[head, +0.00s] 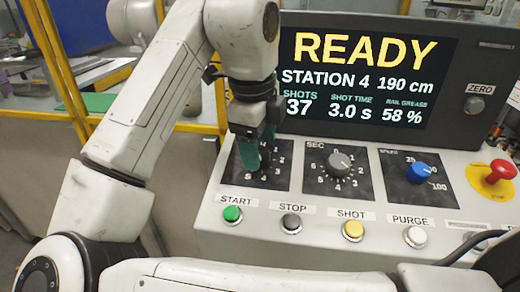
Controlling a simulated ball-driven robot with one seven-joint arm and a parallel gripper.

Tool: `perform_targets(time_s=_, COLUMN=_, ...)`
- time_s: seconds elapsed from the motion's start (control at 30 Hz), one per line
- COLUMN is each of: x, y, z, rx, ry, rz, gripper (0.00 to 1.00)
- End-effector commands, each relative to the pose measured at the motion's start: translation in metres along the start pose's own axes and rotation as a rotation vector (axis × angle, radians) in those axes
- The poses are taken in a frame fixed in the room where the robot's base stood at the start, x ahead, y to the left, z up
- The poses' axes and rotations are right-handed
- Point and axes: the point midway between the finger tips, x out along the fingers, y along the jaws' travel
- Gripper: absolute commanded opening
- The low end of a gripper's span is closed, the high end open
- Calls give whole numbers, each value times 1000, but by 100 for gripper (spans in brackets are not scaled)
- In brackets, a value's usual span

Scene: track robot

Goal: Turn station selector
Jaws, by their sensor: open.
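The control panel (300,218) stands in front of me. The station selector's dial plate (281,180) is at the panel's left, with some numbers showing along its right side. My gripper (250,160) is over this plate, its teal fingers pointing down at the dial. The selector knob is hidden behind the fingers and wrist. My gripper is open, and I cannot tell whether its fingers touch the knob. The screen (365,78) reads READY, STATION 4, 190 cm.
To the right are the grey SEC knob (340,162), a blue knob (419,173) and a red emergency button (500,170). START (232,214), STOP (291,223), SHOT (352,231) and PURGE (416,237) buttons line the front. A yellow frame (60,70) stands at the left.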

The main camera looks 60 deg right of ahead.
Motion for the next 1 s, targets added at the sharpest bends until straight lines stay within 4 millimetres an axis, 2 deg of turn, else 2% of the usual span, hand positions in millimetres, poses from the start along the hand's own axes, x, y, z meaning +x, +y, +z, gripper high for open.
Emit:
perform_targets(time_s=0.13, x=11, y=0, z=0, rx=0, ry=0, rz=0, gripper=69)
perform_targets(time_s=0.47, x=13, y=0, z=0, rx=0, ry=-1, rz=0, gripper=68)
perform_targets(time_s=1.0, x=12, y=0, z=0, rx=-1, ry=-1, rz=0, gripper=16)
